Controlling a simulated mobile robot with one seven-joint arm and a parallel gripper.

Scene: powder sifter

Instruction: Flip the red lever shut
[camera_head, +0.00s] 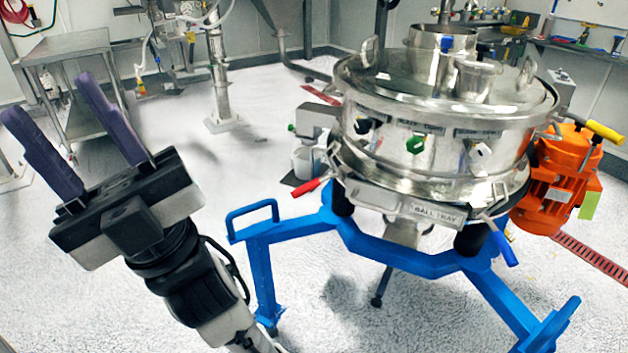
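The red lever (306,188) sticks out to the left and slightly down from the lower left rim of the round steel sifter (432,115). Its handle stands away from the sifter's wall, and its inner end meets the rim near a metal latch. My gripper (58,112) is in the left foreground, pointing up and to the left. Its two purple fingers are spread wide with nothing between them. It is well to the left of the red lever and does not touch it.
The sifter stands on a blue frame (385,258) with a raised handle loop below the red lever. A blue lever (503,248) and an orange motor (556,180) with a yellow lever (605,132) are at right. A steel table (65,50) stands behind my gripper. Open floor lies between gripper and sifter.

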